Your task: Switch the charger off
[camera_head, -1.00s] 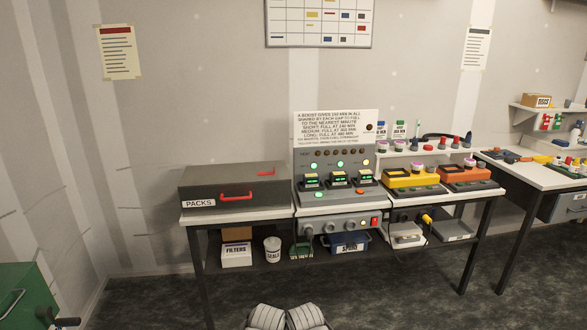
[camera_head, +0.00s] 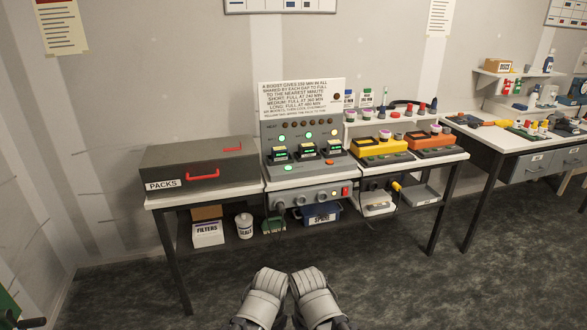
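The charger (camera_head: 290,170) is a grey unit with a sloped front, standing on the middle of the bench. Three dark packs with lit green displays sit in its bays, the middle one (camera_head: 307,153) among them. Two grey parts of my arms show at the bottom centre, away from the bench. No gripper fingers are visible.
A dark PACKS box (camera_head: 185,168) with red handles stands left of the charger. Yellow (camera_head: 378,146) and orange devices (camera_head: 432,142) stand right of it. Boxes and a white tub (camera_head: 244,226) fill the lower shelf. The floor in front is clear.

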